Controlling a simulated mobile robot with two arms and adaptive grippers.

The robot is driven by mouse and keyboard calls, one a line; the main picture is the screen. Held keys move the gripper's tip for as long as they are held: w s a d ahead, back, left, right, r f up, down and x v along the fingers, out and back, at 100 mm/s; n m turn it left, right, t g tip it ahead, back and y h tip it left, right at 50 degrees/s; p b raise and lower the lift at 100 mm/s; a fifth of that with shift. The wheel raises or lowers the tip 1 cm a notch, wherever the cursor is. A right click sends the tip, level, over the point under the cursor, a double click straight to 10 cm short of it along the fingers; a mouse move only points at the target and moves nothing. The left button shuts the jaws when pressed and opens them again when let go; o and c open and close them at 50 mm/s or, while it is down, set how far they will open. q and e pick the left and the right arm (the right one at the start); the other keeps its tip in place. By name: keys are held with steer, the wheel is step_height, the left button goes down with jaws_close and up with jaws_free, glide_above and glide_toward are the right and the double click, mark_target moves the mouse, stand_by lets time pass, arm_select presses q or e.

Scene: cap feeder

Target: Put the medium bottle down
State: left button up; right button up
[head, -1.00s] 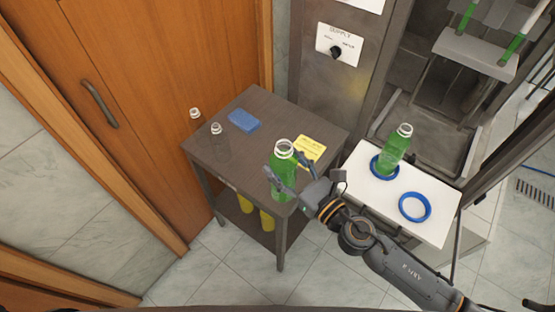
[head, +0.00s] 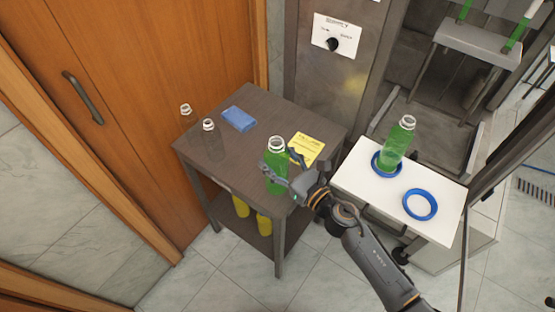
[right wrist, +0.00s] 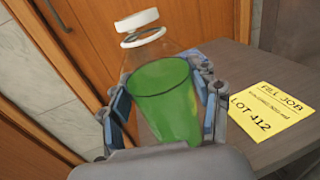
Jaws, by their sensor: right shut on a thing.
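The medium bottle (head: 276,172), clear with green liquid and a white neck ring, is upright at the front right part of the dark side table (head: 240,165). My right gripper (head: 284,172) is shut on it from the right. In the right wrist view the bottle (right wrist: 165,90) sits between the two fingers of my gripper (right wrist: 165,105). The fingers and palm hide its base there, and I cannot tell whether the base touches the tabletop. My left gripper is not in view.
A yellow note (head: 307,148) and a blue cloth (head: 239,119) lie on the table. Clear bottles (head: 211,138) stand at its left. Another green bottle (head: 396,145) stands at a blue ring on the white shelf (head: 355,178), beside an empty blue ring (head: 420,190). The table's middle is clear.

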steer(key=shift+r, duration=0.1)
steer(key=shift+f, duration=0.2)
steer(key=o, duration=1.7)
steer(key=shift+r, duration=0.15)
